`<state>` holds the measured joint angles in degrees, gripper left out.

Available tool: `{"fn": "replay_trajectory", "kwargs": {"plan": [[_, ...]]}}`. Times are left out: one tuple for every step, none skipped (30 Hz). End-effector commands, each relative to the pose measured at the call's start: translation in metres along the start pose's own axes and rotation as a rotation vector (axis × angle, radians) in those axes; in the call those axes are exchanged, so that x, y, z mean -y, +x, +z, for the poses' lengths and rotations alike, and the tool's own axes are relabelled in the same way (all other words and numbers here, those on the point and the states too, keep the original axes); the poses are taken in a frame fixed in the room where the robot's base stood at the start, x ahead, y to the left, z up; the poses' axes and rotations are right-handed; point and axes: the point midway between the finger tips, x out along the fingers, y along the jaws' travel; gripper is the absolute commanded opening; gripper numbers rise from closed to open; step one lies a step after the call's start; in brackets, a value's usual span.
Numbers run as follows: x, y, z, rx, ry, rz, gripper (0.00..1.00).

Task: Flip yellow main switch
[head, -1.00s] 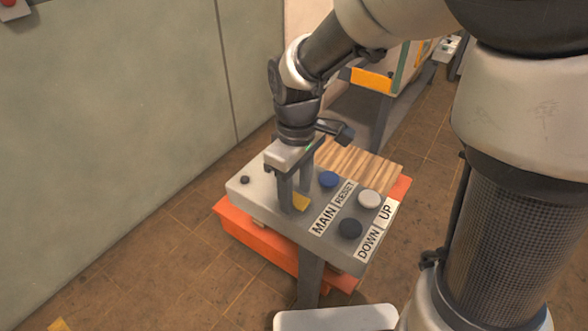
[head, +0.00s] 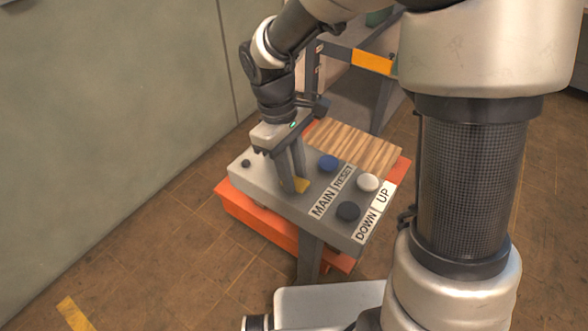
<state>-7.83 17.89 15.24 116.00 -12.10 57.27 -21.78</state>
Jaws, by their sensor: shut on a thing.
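The yellow main switch (head: 301,185) sits on the grey control panel (head: 270,187), left of the MAIN label (head: 323,202). My gripper (head: 291,186) points down at the panel from above, its fingertips at the switch. It is shut on the yellow switch. The fingers hide part of the switch, so I cannot tell its exact position.
The panel also carries a blue button (head: 328,163) by the RESET label, a white button (head: 368,182) by UP and a dark button (head: 348,211) by DOWN. A small black knob (head: 245,163) is at the left. A wooden board (head: 352,146) lies behind. An orange base (head: 258,222) is below.

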Motion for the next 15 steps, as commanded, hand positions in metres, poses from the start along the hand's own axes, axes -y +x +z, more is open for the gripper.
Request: {"fn": "replay_trajectory", "kwargs": {"plan": [[0.0000, -0.0003, 0.0001, 0.000, 0.000, 0.000, 0.28], [0.0000, -0.0003, 0.0002, 0.000, 0.000, 0.000, 0.33], [0.0000, -0.0003, 0.0002, 0.000, 0.000, 0.000, 0.40], [0.0000, -0.0003, 0.0002, 0.000, 0.000, 0.000, 0.45], [0.0000, -0.0003, 0.0002, 0.000, 0.000, 0.000, 0.45], [0.0000, -0.0003, 0.0002, 0.000, 0.000, 0.000, 0.45], [0.0000, -0.0003, 0.0002, -0.001, 0.000, 0.000, 0.45], [-0.0001, -0.0002, 0.0002, -0.001, 0.000, 0.000, 0.45], [0.0000, -0.0002, 0.0002, -0.001, 0.000, 0.000, 0.45], [0.0000, -0.0002, 0.0002, -0.001, 0.000, 0.000, 0.45], [0.0000, -0.0002, 0.0002, -0.001, 0.000, 0.000, 0.45], [-0.0001, -0.0004, 0.0002, -0.001, 0.000, 0.000, 0.45], [-0.0001, -0.0010, 0.0001, -0.001, 0.000, 0.000, 0.45], [-0.0002, -0.0021, 0.0001, -0.001, 0.000, 0.000, 0.45], [-0.0003, -0.0046, -0.0001, -0.002, 0.000, 0.001, 0.45]]}}
